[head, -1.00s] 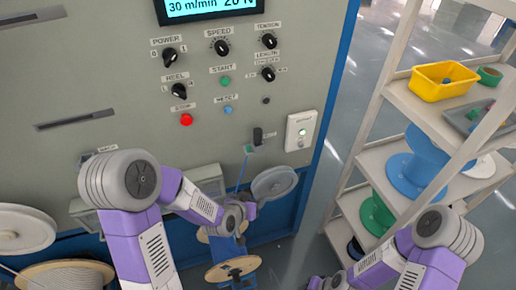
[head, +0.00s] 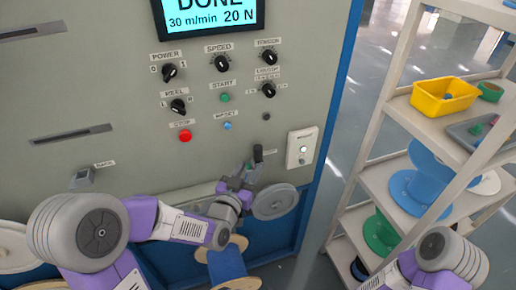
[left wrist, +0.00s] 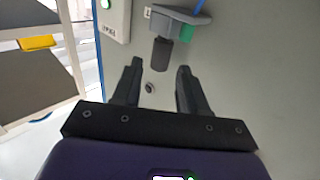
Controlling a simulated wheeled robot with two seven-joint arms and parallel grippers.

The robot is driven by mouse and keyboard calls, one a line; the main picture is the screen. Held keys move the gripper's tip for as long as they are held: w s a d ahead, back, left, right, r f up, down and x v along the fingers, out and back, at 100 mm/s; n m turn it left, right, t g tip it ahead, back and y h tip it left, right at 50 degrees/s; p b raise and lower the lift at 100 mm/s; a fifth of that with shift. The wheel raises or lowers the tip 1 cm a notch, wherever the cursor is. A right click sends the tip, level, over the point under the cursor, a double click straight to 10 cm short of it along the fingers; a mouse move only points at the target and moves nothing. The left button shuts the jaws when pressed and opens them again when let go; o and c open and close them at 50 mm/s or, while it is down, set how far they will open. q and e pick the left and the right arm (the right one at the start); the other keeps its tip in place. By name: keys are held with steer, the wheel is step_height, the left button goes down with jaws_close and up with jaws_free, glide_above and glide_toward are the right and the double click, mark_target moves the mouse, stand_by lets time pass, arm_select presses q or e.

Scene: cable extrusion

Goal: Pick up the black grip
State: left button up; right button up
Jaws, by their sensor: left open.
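The black grip (head: 257,153) is a small dark cylinder on the machine's front panel, right of centre in the head view. In the left wrist view the black grip (left wrist: 162,53) hangs below a grey bracket with a green part (left wrist: 187,32). My left gripper (head: 246,175) is just below the grip in the head view. In the left wrist view the open fingers of my left gripper (left wrist: 160,68) point at the grip, which appears between and just beyond their tips. Contact does not show. My right arm enters at the lower right, but its gripper is out of frame.
A grey disc (head: 275,201) is close to the right of my left gripper. A white switch box (head: 301,148) is right of the grip. A blue spool (head: 226,262) is below my left forearm. A shelf rack (head: 400,100) with spools and a yellow bin (head: 445,97) stands right.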

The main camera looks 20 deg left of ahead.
mark_target(256, 157)
arm_select(q)
steer(key=shift+w, duration=0.15)
steer(key=w, duration=0.5)
steer(key=shift+d+f, duration=0.2)
jaws_close()
steer(key=shift+r, duration=0.1)
